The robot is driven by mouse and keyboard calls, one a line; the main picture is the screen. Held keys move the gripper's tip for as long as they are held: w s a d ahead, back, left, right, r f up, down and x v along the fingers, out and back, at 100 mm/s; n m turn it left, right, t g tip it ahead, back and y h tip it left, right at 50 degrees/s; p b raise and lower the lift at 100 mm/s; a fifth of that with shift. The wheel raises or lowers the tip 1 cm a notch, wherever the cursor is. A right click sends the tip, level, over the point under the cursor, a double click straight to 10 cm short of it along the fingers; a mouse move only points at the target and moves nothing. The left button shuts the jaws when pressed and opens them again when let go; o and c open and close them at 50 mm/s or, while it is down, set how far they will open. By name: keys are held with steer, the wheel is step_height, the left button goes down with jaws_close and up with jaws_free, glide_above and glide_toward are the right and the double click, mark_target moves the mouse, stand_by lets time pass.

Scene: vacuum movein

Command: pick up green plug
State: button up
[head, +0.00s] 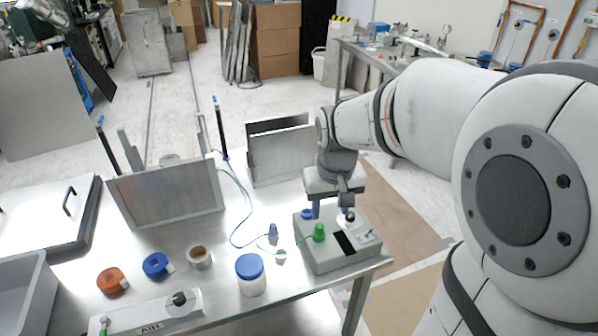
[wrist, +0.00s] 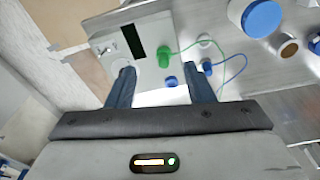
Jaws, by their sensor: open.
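The green plug (head: 319,232) stands up from the top of a grey control box (head: 312,262) at the table's right end. In the wrist view the green plug (wrist: 162,57) shows just beyond the gap between my fingers, and a green cable leads off from it. My gripper (head: 331,207) is open and empty above the box, behind the plug in the head view. In the wrist view my gripper (wrist: 162,78) has its two blue fingers wide apart. Neither finger visibly touches the plug.
A blue plug (wrist: 172,81) sits on the box beside the green one. Another blue plug (head: 273,232) stands on the table with a blue cable. A blue-lidded jar (head: 250,274) stands left of the box. Upright metal panels (head: 168,196) stand behind.

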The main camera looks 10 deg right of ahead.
steer(key=g, duration=0.1)
glide_above(319, 225)
steer(key=f, duration=0.7)
steer(key=shift+w+d+f, duration=0.1)
steer(key=shift+w+d, duration=0.05)
steer(key=shift+w, duration=0.1)
step_height(319, 225, down, 8)
steer(key=shift+s+r+p, duration=0.15)
steer(key=shift+p, duration=0.6)
steer(key=shift+s, duration=0.1)
steer(key=c, duration=1)
